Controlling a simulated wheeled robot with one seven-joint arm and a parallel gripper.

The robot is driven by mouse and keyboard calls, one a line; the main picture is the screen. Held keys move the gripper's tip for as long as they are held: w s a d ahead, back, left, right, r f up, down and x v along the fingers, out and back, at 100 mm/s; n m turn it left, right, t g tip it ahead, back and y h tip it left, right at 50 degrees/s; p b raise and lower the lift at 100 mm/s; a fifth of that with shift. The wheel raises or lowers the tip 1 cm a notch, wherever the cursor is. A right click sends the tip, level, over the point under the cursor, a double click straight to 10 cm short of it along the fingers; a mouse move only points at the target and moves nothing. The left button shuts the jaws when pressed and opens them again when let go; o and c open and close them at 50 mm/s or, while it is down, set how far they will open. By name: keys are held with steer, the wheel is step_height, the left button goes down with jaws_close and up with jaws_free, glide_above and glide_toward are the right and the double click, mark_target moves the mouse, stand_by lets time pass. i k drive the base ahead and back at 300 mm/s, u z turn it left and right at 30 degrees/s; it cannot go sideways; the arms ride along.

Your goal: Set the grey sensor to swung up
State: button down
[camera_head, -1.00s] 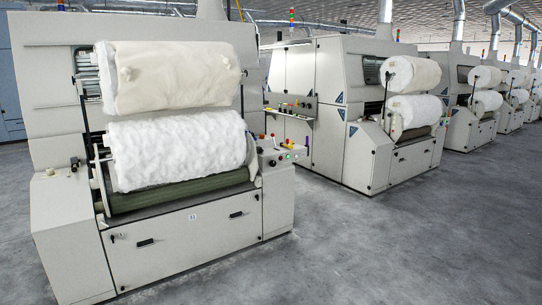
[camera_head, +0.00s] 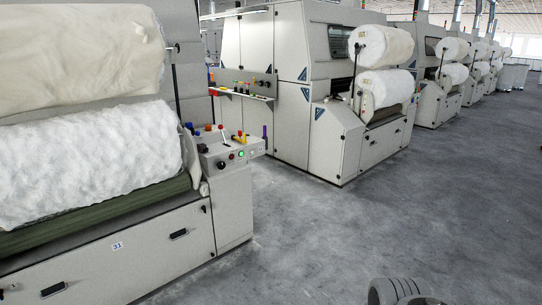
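I cannot make out a grey sensor for certain in this view. The nearest carding machine (camera_head: 118,268) fills the left side, with two white fibre rolls above its green roller (camera_head: 100,215). A thin lever stands on this box (camera_head: 225,132). These parts are too small to tell which could be the sensor. My gripper is not in view; only a grey rounded part of my arm shows at the bottom edge.
A second machine (camera_head: 292,120) stands behind, with a shelf (camera_head: 241,94) of small coloured items on its left side. More machines recede to the right. The grey floor (camera_head: 300,240) is clear in front and to the right.

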mark_target(202, 147)
steer(key=i, duration=3.6)
steer(key=u, duration=3.15)
steer(key=i, duration=0.5)
